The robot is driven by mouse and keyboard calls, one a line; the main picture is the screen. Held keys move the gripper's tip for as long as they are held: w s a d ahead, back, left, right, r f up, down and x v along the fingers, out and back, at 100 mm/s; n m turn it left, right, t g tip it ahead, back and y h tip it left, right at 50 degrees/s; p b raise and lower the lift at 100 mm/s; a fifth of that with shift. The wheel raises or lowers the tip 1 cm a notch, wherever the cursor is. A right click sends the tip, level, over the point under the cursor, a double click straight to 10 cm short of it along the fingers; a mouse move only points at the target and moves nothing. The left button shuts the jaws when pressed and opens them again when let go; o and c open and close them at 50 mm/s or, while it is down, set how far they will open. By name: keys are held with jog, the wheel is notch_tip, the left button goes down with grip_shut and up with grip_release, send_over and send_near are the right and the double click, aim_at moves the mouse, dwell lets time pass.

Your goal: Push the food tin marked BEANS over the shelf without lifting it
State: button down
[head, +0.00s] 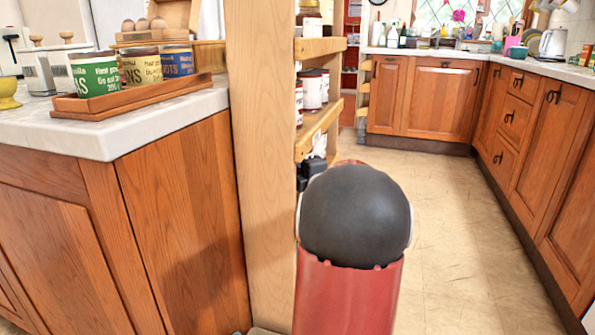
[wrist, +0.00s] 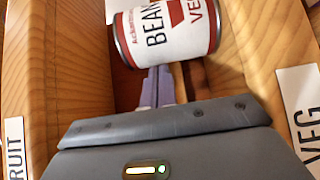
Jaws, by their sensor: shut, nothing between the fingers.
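The food tin marked BEANS (wrist: 168,32) fills the upper middle of the wrist view, with a white label, dark and red lettering and metal rims. Its lettering runs the same way as the shelf labels, so it looks upright. In the head view my gripper is mostly hidden behind my red and black arm, beside the shelf unit (head: 320,122).
Shelf labels FRUIT (wrist: 15,148) and VEG (wrist: 303,105) flank my gripper. Other tins (head: 312,90) stand on the shelf unit. A tall wooden post (head: 262,170) and a counter (head: 150,115) with a tray of tins are at left. Floor (head: 450,220) is open at right.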

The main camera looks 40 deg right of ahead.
jog(key=w+d, duration=0.1)
jog(key=d, duration=0.1)
jog(key=w+d, duration=0.1)
jog(key=d, duration=0.2)
jog(key=w+d, duration=0.2)
jog(key=d, duration=0.1)
jog(key=shift+a, duration=0.15)
